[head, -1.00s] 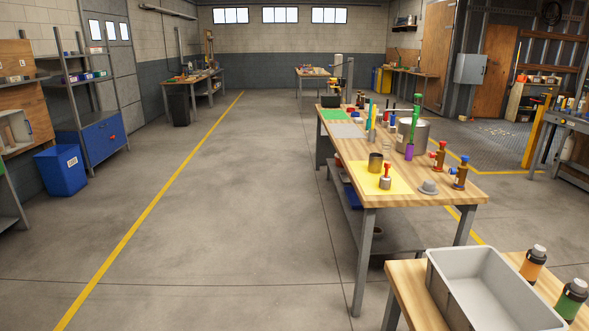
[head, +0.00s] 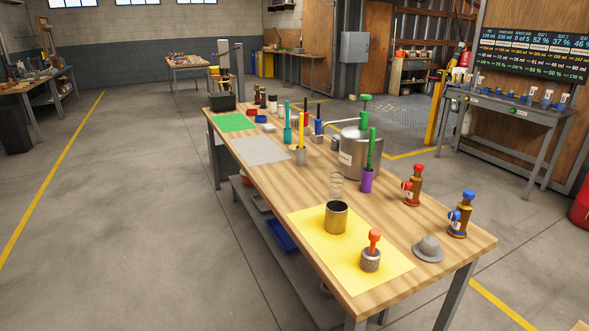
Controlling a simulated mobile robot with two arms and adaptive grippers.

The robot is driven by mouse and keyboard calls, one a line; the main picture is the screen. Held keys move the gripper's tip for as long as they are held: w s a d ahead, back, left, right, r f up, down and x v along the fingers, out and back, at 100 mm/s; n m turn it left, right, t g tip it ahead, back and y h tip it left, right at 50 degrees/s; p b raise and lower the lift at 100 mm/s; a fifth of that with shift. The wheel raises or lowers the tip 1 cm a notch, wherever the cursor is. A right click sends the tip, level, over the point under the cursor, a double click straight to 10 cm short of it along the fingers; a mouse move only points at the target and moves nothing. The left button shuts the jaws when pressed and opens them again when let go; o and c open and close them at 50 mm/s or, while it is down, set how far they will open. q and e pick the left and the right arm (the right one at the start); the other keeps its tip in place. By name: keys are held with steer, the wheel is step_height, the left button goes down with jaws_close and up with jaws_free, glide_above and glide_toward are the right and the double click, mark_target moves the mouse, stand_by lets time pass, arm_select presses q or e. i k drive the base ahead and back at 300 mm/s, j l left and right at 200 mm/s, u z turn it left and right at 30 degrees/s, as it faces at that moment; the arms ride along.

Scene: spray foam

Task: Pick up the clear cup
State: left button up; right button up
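A see-through, thin-lined upright shape (head: 337,184), which looks like the clear cup, stands on the long wooden workbench (head: 262,190). It is just behind a dark metal cup (head: 336,218), which may hide its lower part. The metal cup stands on a yellow mat (head: 322,250). Neither of my grippers shows in the head view.
A red-handled weight-like object (head: 371,252), a grey hat-shaped piece (head: 428,248) and two amber bottles (head: 412,186) (head: 460,214) stand near the front. A large metal pot (head: 360,152) and purple holder (head: 367,181) are behind. The floor left of the bench is clear.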

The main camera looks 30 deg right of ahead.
mark_target(337, 184)
steer(key=i+j+z, duration=0.1)
steer(key=i+z, duration=0.3)
steer(key=i, duration=0.15)
steer(key=i+j+z, duration=0.3)
steer(key=i+z, duration=0.15)
steer(key=i+j+z, duration=0.4)
steer(key=i+j, duration=0.1)
steer(key=i, duration=0.05)
